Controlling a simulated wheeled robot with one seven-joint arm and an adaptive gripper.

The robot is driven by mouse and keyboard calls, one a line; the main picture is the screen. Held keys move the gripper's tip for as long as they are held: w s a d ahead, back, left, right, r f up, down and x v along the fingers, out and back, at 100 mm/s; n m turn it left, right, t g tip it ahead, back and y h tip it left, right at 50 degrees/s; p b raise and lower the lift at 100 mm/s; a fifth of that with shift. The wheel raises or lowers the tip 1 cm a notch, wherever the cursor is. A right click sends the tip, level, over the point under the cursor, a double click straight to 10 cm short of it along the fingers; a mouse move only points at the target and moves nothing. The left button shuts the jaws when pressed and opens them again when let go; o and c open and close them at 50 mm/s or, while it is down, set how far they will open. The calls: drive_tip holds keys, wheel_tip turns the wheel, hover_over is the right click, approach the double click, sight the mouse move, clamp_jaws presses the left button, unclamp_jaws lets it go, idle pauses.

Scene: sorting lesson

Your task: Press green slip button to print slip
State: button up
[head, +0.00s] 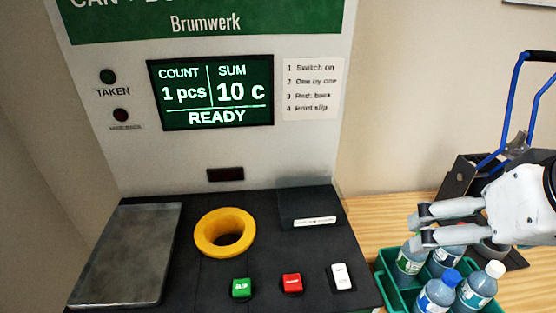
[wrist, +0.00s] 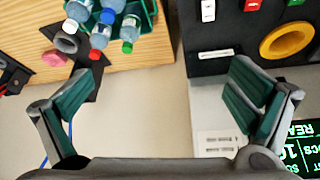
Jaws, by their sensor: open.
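The green slip button (head: 241,288) is on the front of the machine's black console, left of a red button (head: 292,283) and a white switch (head: 341,277). The machine's screen (head: 211,92) reads count 1 pcs, sum 10 c, READY. My gripper (head: 418,228) is at the right in the head view, over the bottle crate and apart from the buttons. In the wrist view my gripper (wrist: 155,95) has its fingers wide apart with nothing between them. The green button also shows at the top edge of the wrist view (wrist: 294,3).
A yellow ring opening (head: 225,232) and a metal plate (head: 125,254) are on the console. A green crate (head: 393,284) with several bottles stands on the wooden table right of it. A black holder with a blue-handled frame (head: 508,105) is behind my gripper.

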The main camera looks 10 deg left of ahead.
clamp_jaws()
idle(1.4)
